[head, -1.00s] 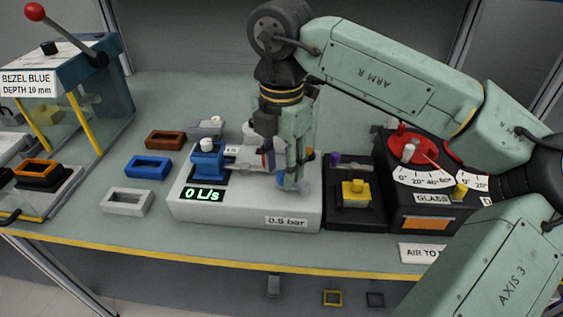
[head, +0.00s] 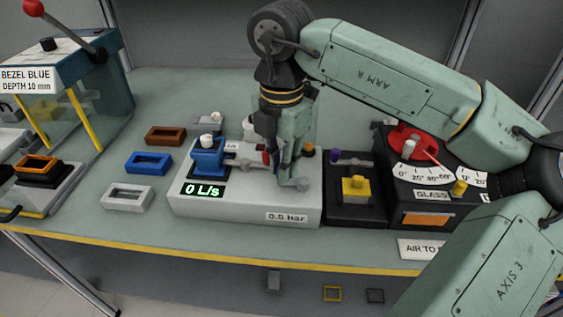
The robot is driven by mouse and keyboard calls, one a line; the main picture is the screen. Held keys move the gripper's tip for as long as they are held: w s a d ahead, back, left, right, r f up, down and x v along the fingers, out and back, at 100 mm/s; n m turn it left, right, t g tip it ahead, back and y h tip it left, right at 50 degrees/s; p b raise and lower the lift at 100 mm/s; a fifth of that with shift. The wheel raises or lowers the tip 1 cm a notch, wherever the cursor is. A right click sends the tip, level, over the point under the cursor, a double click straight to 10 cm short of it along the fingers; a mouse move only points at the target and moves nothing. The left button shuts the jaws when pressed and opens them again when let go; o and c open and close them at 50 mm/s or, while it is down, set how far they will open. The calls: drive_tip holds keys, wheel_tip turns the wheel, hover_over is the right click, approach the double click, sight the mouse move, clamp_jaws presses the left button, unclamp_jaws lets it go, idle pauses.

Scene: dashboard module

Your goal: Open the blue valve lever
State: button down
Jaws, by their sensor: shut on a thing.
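The pale grey valve module (head: 245,205) stands on the bench, with a green "0 L/s" readout and a "0.5 bar" label. My gripper (head: 285,170) points down over its right half. Its jaws are closed low over the module's top, on what seems to be the blue valve lever (head: 274,159). A red part (head: 266,157) shows just left of the fingers and an orange knob (head: 308,150) just right. A blue block with a white knob (head: 208,155) sits at the module's left.
A black box with a yellow button (head: 356,188) and a gauge box with a red dial (head: 410,143) stand close on the right. Loose blue (head: 148,163), brown (head: 165,136) and grey (head: 127,196) bezels lie left.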

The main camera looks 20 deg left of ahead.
drive_tip(key=shift+f, duration=0.1)
idle(0.3)
drive_tip(key=n+b, duration=0.2)
drive_tip(key=s+n+b, duration=0.1)
drive_tip(key=shift+s+d+f+n, duration=0.1)
drive_tip(key=shift+d+n, duration=0.2)
drive_tip(key=shift+n, duration=0.1)
drive_tip(key=n+b, duration=0.1)
drive_tip(key=n, duration=0.1)
drive_tip(key=s+d+n+b, duration=0.1)
drive_tip(key=n, duration=0.1)
drive_tip(key=shift+s+d+n, duration=0.1)
drive_tip(key=shift+d+n, duration=0.05)
drive_tip(key=shift+n, duration=0.15)
drive_tip(key=n, duration=0.1)
drive_tip(key=d+n+b, duration=0.1)
drive_tip(key=n, duration=0.2)
drive_tip(key=shift+s+d+b, duration=0.25)
drive_tip(key=shift+b, duration=0.1)
drive_tip(key=shift+d+r+n+b, duration=0.1)
drive_tip(key=shift+d+n, duration=0.2)
drive_tip(key=shift+n, duration=0.65)
drive_tip(key=shift+d+r+n+b, duration=0.1)
drive_tip(key=shift+d+n, duration=0.2)
drive_tip(key=shift+n, duration=0.6)
drive_tip(key=shift+d+n+b, duration=0.1)
drive_tip(key=shift+d+n, duration=0.2)
drive_tip(key=shift+n, duration=0.65)
